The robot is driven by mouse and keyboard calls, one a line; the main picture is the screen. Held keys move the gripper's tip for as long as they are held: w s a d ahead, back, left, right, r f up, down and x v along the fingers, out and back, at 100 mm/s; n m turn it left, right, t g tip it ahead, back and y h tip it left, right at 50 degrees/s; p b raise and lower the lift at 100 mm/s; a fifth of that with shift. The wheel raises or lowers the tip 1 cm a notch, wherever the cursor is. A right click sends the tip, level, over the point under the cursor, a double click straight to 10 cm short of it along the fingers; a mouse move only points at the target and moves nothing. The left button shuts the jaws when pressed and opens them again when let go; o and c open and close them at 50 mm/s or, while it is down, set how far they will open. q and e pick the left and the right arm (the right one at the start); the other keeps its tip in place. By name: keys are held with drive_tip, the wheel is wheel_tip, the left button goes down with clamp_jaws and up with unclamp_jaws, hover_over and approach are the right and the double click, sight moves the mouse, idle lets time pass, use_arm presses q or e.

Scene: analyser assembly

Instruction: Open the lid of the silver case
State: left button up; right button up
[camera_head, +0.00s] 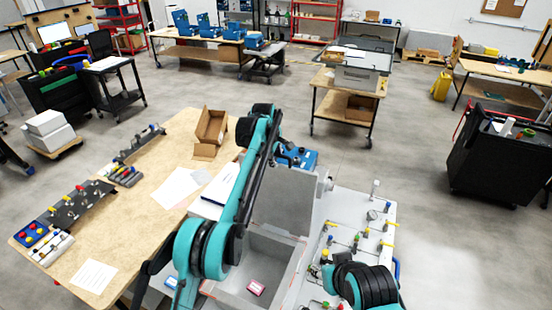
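The silver case (283,262) stands at the bottom centre with its inside showing. Its grey lid (286,200) stands raised, roughly upright, at the far side of the opening. A small red-edged item (256,288) lies on the case floor. My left arm crosses in front of the case's left side and reaches up past the lid. My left gripper (284,153) seems to be the dark part just beyond the lid's top edge; it is small and partly covered by my arm. I cannot tell whether it touches the lid. Only part of my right arm shows at the bottom right; its gripper is not visible.
A white panel (380,226) with coloured valves and a gauge is right of the case. A wooden table (150,205) on the left holds papers, an open cardboard box (210,128) and fittings. A blue device (305,160) is behind the lid. A black cart (490,165) stands far right.

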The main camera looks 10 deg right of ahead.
use_arm(q)
drive_tip(key=shift+d, duration=0.1)
drive_tip(key=v, duration=1.2)
drive_tip(key=shift+f, duration=0.1)
